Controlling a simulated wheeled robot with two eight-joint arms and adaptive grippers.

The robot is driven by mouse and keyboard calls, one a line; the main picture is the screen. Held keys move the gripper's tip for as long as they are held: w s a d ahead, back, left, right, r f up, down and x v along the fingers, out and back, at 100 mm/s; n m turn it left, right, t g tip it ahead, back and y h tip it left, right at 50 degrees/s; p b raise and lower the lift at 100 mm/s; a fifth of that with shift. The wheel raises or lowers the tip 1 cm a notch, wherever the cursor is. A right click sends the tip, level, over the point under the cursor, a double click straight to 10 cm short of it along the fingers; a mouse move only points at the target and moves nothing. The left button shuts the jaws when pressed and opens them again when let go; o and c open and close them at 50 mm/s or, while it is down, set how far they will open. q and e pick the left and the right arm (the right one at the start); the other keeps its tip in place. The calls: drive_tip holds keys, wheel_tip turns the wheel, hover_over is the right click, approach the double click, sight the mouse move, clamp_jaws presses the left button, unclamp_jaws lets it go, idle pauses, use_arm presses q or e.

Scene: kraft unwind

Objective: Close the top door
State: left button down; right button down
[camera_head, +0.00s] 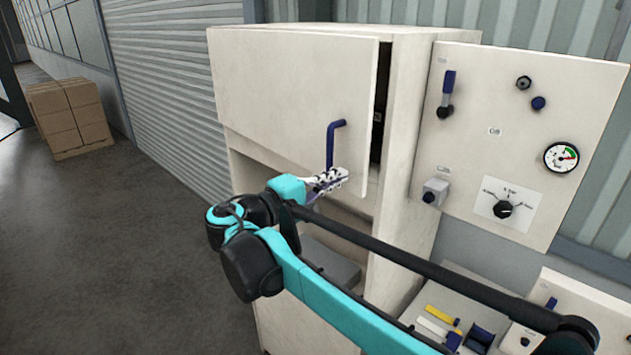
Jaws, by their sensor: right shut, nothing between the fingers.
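The top door (270,95) is a cream panel on the upper front of a tall cabinet (412,130). It stands partly open, with a dark gap along its right edge. A blue bar handle (332,145) is on the door's lower right. My right gripper (330,180) is shut and empty, just below the handle at the door's lower edge. I cannot tell whether it touches the door or handle. My left gripper is not in view.
A control panel (470,130) with knobs, a blue lever and a round gauge (561,157) is right of the cabinet. An open compartment lies below the door. Cardboard boxes (68,115) stand far left. The floor (110,240) at left is clear.

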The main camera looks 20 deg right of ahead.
sight(367, 161)
drive_tip(key=x, duration=0.3)
drive_tip(key=shift+w+d+p, duration=0.1)
drive_tip(key=shift+d+p, duration=0.1)
drive_tip(key=shift+p, duration=0.15)
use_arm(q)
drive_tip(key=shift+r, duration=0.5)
use_arm(e)
drive_tip(key=x, duration=0.7)
drive_tip(key=shift+r, duration=0.3)
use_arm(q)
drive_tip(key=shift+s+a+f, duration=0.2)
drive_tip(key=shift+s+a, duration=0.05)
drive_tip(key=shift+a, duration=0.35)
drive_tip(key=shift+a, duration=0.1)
use_arm(e)
drive_tip(key=shift+a, duration=0.1)
